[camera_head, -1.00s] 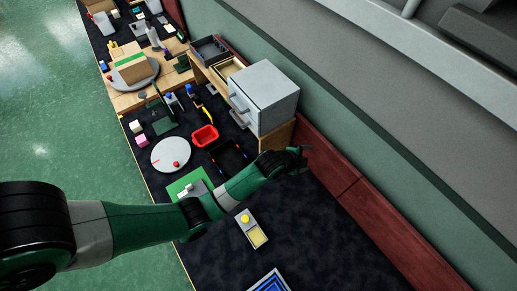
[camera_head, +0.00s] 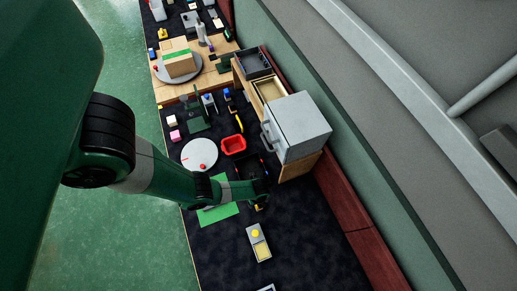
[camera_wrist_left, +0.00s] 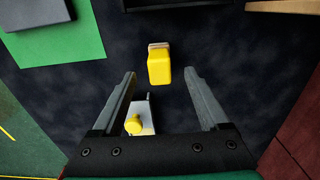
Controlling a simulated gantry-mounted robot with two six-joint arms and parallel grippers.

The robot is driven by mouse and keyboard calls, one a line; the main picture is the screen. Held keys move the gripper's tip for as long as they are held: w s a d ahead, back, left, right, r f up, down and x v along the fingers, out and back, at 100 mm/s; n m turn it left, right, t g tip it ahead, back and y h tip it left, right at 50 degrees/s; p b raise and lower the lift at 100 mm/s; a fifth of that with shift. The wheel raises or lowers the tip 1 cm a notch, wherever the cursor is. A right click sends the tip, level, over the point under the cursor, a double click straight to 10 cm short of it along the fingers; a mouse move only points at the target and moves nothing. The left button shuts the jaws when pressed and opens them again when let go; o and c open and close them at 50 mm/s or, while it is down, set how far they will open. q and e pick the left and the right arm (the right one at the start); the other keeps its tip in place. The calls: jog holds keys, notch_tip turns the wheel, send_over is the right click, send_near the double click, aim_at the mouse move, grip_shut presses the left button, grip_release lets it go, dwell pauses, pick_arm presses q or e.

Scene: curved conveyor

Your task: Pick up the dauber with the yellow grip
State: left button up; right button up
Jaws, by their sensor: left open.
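Two yellow things could be the dauber, and I cannot be sure which. One is a round yellow knob (camera_head: 255,233) standing on a small grey tray (camera_head: 250,228) with a pale yellow pad; the knob (camera_wrist_left: 133,124) also shows in the left wrist view, near the left finger's base. The other is a yellow bottle-like piece (camera_wrist_left: 158,68) with a tan end, on the dark table just beyond my fingertips. My right gripper is not in view.
A green card (camera_head: 219,213) lies left of my left gripper. A red bin (camera_head: 233,145), a white disc (camera_head: 199,154) and a grey cabinet (camera_head: 300,125) stand farther back. A reddish board (camera_head: 345,210) edges the table on the right. Dark table right of the tray is clear.

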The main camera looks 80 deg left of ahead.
pick_arm(q)
notch_tip(320, 180, down, 7)
jog(key=b, duration=0.5)
jog(key=shift+a+r+b, duration=0.1)
jog(key=shift+r+b, duration=0.05)
jog(key=shift+b, duration=0.15)
jog(key=shift+r, duration=0.2)
grip_shut()
